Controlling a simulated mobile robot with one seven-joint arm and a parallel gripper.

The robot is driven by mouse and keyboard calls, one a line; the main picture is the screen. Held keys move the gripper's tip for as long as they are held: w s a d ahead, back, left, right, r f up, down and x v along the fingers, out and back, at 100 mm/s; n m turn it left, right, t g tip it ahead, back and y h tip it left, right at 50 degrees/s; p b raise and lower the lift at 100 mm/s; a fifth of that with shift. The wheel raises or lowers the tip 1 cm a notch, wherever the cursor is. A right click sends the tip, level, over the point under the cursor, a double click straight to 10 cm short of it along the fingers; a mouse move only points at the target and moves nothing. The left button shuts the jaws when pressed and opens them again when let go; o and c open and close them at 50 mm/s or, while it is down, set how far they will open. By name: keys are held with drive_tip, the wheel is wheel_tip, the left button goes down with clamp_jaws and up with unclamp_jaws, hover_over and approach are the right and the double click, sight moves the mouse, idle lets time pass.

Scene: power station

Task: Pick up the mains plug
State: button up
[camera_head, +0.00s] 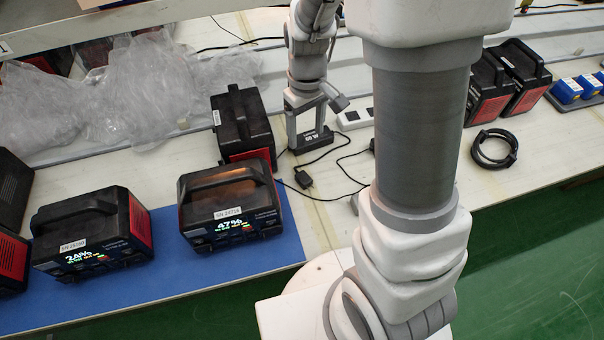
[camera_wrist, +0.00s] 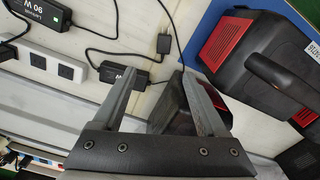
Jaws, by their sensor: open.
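A small black block on a cord, most likely the mains plug (camera_head: 303,179), lies on the pale bench in front of the black adapter (camera_head: 318,139). In the wrist view the plug (camera_wrist: 163,44) lies beyond my fingertips, near the middle, with thin black cable at it. My gripper (camera_head: 306,132) points down over the bench by the adapter, behind the plug in the head view. In the wrist view my gripper (camera_wrist: 158,70) is open with nothing held. The adapter (camera_wrist: 123,77) shows beside the left fingertip. Whether the fingers touch the adapter is not clear.
A white socket strip (camera_head: 355,118) lies right of my gripper. A black-and-red power station (camera_head: 240,125) stands close on the left. Two more stand on a blue mat (camera_head: 255,257). Loose cable runs over the bench; a coiled cable (camera_head: 494,149) lies at right.

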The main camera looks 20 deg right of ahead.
drive_tip(key=b, duration=0.2)
hover_over(304, 177)
drive_tip(key=f, duration=1)
drive_tip(key=shift+w+d+f, duration=0.25)
drive_tip(key=shift+f, duration=0.15)
drive_tip(key=shift+s+a+f+b, duration=0.15)
drive_tip(key=shift+f+b, duration=0.05)
drive_tip(key=shift+f, duration=1.15)
drive_tip(key=shift+s+a+f+b, duration=0.1)
drive_tip(key=shift+f+b, duration=0.1)
drive_tip(key=shift+f, duration=1.15)
clamp_jaws()
